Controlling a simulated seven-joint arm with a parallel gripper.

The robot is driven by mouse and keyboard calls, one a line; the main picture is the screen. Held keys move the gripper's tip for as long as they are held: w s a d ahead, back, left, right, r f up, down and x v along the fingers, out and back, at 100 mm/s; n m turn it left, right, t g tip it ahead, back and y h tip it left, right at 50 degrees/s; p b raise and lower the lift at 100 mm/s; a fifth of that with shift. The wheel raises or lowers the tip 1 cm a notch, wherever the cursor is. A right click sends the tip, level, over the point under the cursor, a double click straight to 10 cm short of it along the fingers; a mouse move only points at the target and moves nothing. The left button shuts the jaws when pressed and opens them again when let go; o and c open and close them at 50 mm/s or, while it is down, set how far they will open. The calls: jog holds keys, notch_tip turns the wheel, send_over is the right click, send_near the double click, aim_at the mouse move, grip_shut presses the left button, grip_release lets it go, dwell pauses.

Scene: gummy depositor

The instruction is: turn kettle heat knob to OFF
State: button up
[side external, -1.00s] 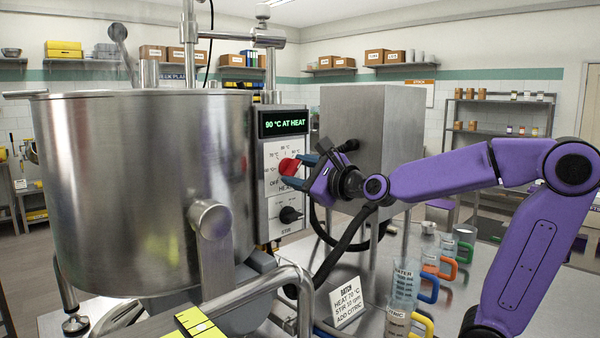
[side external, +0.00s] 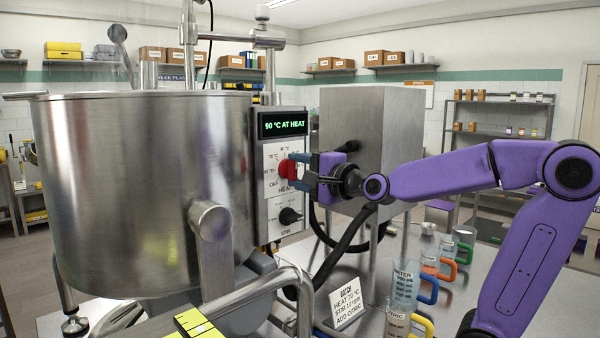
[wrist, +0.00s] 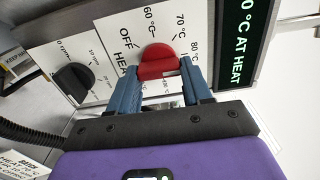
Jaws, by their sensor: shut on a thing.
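The red heat knob (side external: 288,170) is on the white HEAT panel of the kettle's control box, below a green display reading 90 °C AT HEAT (side external: 284,124). My gripper (side external: 304,171) reaches it from the right, its blue fingers shut on the knob. In the wrist view the knob (wrist: 157,60) sits between the two fingers (wrist: 160,74). OFF, 60, 70 and 80 °C marks show around it there. Part of the dial is hidden by the fingers, and I cannot tell exactly which mark the knob points to.
The black STIR knob (side external: 289,215) is just below. The large steel kettle (side external: 140,190) stands left, and a steel cabinet (side external: 375,120) stands behind my wrist. A batch card (side external: 347,303) and several handled beakers (side external: 405,285) stand on the bench below.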

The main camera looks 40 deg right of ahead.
jog(key=n, duration=0.3)
jog(key=shift+r+n, duration=0.1)
jog(key=shift+n, duration=0.2)
jog(key=n, duration=0.3)
jog(key=shift+n, duration=0.3)
jog(key=n, duration=0.3)
jog(key=shift+a+r+n, duration=0.1)
jog(key=shift+r+n, duration=0.05)
jog(key=shift+n, duration=0.25)
jog(key=n, duration=0.4)
jog(key=shift+a, duration=0.1)
jog(key=n, duration=0.6)
jog(key=shift+a+n, duration=0.2)
jog(key=shift+n, duration=0.2)
jog(key=n, duration=0.5)
jog(key=shift+a, duration=0.1)
jog(key=shift+n, duration=0.3)
jog(key=o, duration=1.1)
jog(key=shift+c, duration=0.2)
